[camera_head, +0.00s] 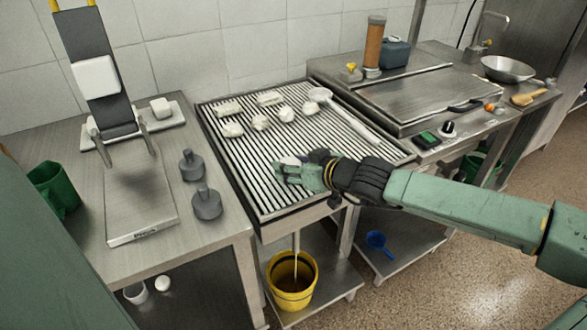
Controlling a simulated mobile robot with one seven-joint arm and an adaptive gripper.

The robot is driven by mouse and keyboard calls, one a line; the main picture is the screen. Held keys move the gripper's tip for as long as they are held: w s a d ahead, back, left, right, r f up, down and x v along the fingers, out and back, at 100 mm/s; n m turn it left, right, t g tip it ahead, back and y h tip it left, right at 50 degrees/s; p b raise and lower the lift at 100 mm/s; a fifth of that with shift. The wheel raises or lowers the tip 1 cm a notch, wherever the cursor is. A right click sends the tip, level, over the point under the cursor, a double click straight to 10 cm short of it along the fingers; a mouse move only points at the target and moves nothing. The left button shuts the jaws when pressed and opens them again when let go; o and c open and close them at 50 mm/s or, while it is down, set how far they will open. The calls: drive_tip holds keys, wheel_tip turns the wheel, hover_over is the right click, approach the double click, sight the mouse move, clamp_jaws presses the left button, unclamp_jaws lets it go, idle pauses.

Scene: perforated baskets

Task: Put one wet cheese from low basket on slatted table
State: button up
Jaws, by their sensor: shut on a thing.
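The slatted table (250,190) is in the middle, with dark slats over a shallow metal frame. Several white, lumpy wet cheeses (260,122) lie on its far half. My gripper (283,173) is over the near half of the slats, reaching in from the right. It is shut on a small whitish piece, apparently a wet cheese (290,160), mostly hidden by the fingers. I cannot tell whether this piece touches the slats. I cannot make out the low basket in this view.
A white ladle (345,115) lies across the table's back right. A scale (140,200) and two dark weights (207,203) stand on the left bench. A yellow bucket (291,262) is below. Bare slats lie left of my gripper.

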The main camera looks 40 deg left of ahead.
drive_tip(key=shift+f, duration=0.8)
drive_tip(key=shift+f, duration=0.2)
drive_tip(key=o, duration=1.2)
drive_tip(key=shift+r, duration=0.1)
drive_tip(key=shift+r+p, duration=0.2)
drive_tip(key=shift+p, duration=0.15)
drive_tip(key=shift+d+b, duration=0.3)
drive_tip(key=shift+d, duration=0.05)
drive_tip(key=v, duration=1.1)
drive_tip(key=shift+d+r, duration=0.1)
